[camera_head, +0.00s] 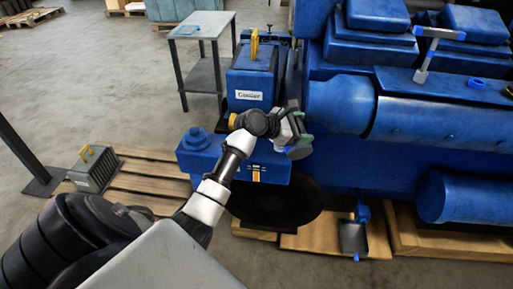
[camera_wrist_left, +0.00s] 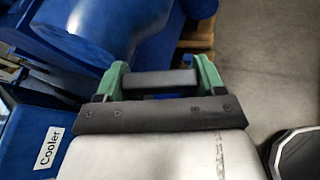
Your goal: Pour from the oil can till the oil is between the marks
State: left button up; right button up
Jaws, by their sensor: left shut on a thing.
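My left gripper (camera_head: 300,138) reaches over the front of the blue engine. In the left wrist view its green fingers (camera_wrist_left: 165,82) are shut on a dark grey bar (camera_wrist_left: 160,80). In the head view a dark grey round part (camera_head: 299,152) shows at the fingers; I cannot tell whether it is the oil can. Below the gripper is a blue block (camera_head: 215,158) with a round blue cap (camera_head: 195,138) on top. A narrow orange strip (camera_head: 256,176) shows on its front; oil level and marks are too small to read. My right gripper is out of view.
A blue box labelled Cooler (camera_head: 250,85) stands behind the gripper. A grey table (camera_head: 203,25) is at the back. A grey box with a yellow handle (camera_head: 92,172) sits on a wooden pallet (camera_head: 145,180) at left. The large blue engine (camera_head: 420,120) fills the right.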

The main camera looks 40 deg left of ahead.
pick_arm(q)
jog(key=shift+r, duration=0.15)
dwell(0.3)
jog(key=shift+w+a+r, duration=0.15)
jog(key=shift+a+r, duration=0.05)
dwell(1.0)
jog(key=shift+w+a+r, duration=0.1)
jog(key=shift+a+r, duration=0.05)
jog(key=shift+r, duration=0.05)
jog(key=shift+n, duration=0.3)
dwell(1.4)
jog(key=f, duration=0.1)
jog(key=d+f+m+b, duration=0.1)
jog(key=s+f, duration=0.1)
jog(key=shift+d+b, duration=0.25)
jog(key=shift+b, duration=0.1)
jog(key=shift+s+d+f+m+t+y, duration=0.2)
jog(key=shift+m+t+y, duration=0.1)
jog(key=shift+m, duration=0.1)
jog(key=shift+r, duration=0.1)
